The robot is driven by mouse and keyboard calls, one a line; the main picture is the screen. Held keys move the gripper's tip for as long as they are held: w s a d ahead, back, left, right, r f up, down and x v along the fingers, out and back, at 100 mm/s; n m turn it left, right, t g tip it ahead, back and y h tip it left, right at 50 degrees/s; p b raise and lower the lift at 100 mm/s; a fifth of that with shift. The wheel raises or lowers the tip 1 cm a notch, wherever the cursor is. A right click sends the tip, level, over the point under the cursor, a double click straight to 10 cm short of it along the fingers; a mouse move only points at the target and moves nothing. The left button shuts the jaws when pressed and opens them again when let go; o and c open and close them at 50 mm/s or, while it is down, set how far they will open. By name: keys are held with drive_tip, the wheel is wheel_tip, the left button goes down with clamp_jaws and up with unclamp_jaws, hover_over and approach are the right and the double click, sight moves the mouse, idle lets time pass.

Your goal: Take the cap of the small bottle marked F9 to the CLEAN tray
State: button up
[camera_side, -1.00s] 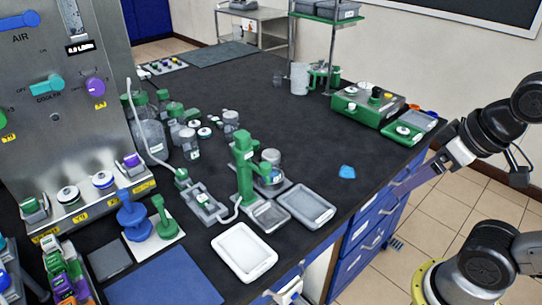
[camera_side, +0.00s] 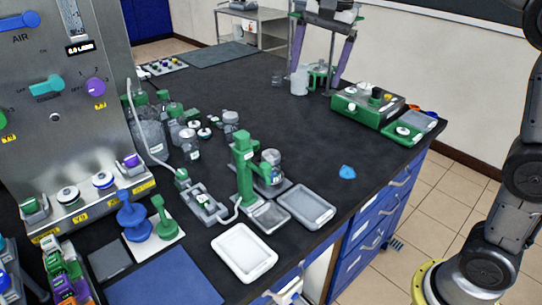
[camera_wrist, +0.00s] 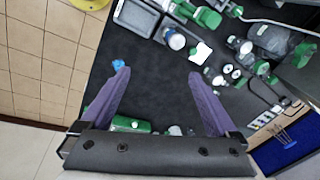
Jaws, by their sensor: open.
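My gripper (camera_side: 316,78) is high over the back of the bench in the side view, with its fingers apart and nothing between them. In the wrist view my gripper (camera_wrist: 158,75) is open over bare bench. Small clear bottles (camera_side: 190,146) stand mid-left on the bench, and the marking F9 cannot be read on any. Round caps with white tops (camera_side: 204,133) lie near them; caps (camera_wrist: 228,68) also show right of the fingers in the wrist view. A white tray (camera_side: 245,270) and a grey tray (camera_side: 306,222) lie at the front; no CLEAN marking is readable.
A green stand (camera_side: 244,170) rises between the bottles and the trays. A steel bioreactor panel (camera_side: 60,140) borders the left. A green instrument (camera_side: 362,108) and a white jug (camera_side: 299,80) stand at the back right. The central black bench is mostly clear.

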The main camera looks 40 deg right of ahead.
drive_tip(key=w+a+f+g, duration=0.2)
drive_tip(key=w+f, duration=0.6)
drive_tip(key=w, duration=0.2)
hover_over(270, 155)
wheel_tip(270, 155, down, 11)
drive_tip(key=shift+s+d+f, duration=0.1)
drive_tip(key=shift+m, duration=0.3)
drive_tip(key=shift+f, duration=3.05)
drive_tip(key=c, duration=1.4)
drive_tip(key=shift+r, duration=0.15)
drive_tip(key=shift+r, duration=0.6)
drive_tip(key=s+r, duration=1.1)
drive_tip(key=s, duration=0.2)
drive_tip(key=shift+s+d+r, duration=0.3)
drive_tip(key=shift+s+d, duration=0.05)
drive_tip(key=shift+d, duration=0.1)
